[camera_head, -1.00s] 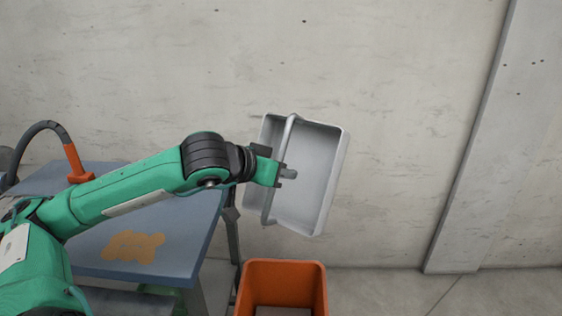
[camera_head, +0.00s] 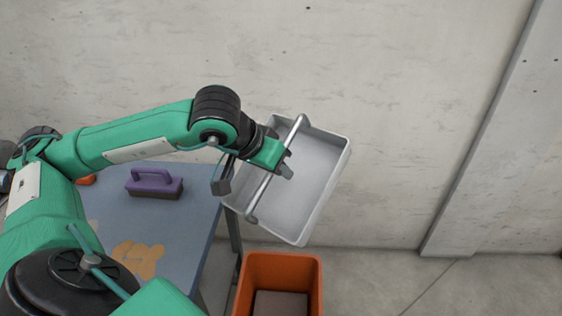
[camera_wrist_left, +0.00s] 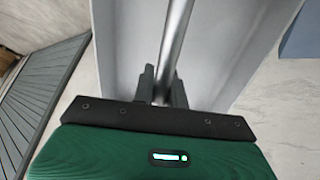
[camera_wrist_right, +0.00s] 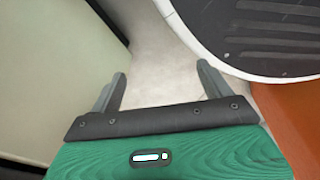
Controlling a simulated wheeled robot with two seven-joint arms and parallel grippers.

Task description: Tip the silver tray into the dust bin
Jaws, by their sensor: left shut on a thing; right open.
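The silver tray (camera_head: 315,170) is steeply tilted in the head view, its inside facing me; I see nothing lying in it. My left gripper (camera_head: 285,166) is shut on the tray's bar handle (camera_head: 291,145). The handle (camera_wrist_left: 176,40) runs between the fingers (camera_wrist_left: 160,85) in the left wrist view. The dust bin, orange and open-topped (camera_head: 281,262), stands on the floor below the tray, with a dark grey-brown surface inside. My right gripper (camera_wrist_right: 160,90) is open and empty in the right wrist view; it does not show in the head view.
A blue-grey table (camera_head: 190,222) stands left of the bin. On it are a purple-handled brush (camera_head: 155,183) and a tan patch (camera_head: 138,258). A concrete wall (camera_head: 420,100) with a pillar (camera_head: 490,130) is behind. The floor right of the bin is clear.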

